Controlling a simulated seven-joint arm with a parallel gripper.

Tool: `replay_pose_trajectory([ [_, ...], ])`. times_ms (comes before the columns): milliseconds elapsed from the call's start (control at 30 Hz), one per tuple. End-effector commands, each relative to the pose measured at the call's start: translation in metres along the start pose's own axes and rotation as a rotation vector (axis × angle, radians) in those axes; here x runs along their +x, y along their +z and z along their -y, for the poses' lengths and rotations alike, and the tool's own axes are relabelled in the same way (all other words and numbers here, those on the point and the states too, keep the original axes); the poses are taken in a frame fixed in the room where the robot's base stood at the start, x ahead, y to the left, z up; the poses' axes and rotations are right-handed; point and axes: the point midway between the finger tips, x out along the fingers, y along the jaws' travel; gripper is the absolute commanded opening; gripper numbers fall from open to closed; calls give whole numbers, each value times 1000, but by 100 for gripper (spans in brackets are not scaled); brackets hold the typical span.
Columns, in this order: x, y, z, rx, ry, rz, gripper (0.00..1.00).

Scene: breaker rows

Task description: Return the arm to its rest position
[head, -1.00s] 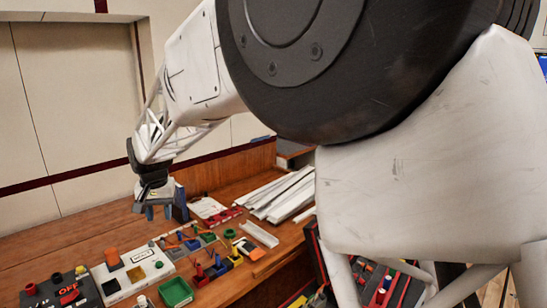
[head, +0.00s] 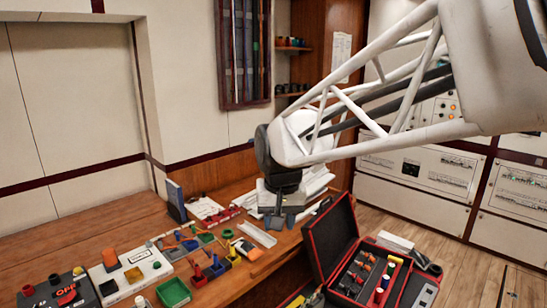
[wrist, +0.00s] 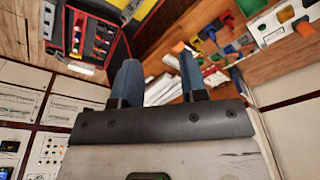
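My gripper (head: 279,219) hangs above the right part of the wooden bench in the head view, over the stack of white strips. In the wrist view my gripper (wrist: 157,82) shows its two blue-grey fingers apart, with a clear gap and nothing between them. It looks open and empty. My white lattice arm reaches in from the upper right of the head view.
The wooden bench (head: 120,225) holds several small coloured bins, such as a green one (head: 173,292), and white strips (head: 313,185). An open black and red case (head: 332,243) stands right of the bench. It also shows in the wrist view (wrist: 74,35). Wall panels stand behind.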

Motion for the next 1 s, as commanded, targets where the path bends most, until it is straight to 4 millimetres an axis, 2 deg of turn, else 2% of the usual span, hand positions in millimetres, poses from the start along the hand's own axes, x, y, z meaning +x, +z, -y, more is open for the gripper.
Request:
replay_pose_trajectory([
  [33, -3, 12, -14, 11, 2, -7, 39],
  [200, -7, 51, -51, 30, 10, -21, 39],
  [500, -6, 126, -104, 64, 27, -45, 39],
  [800, 6, 200, -141, 95, 47, -67, 39],
  [1000, 13, 229, -151, 107, 56, -76, 39],
])
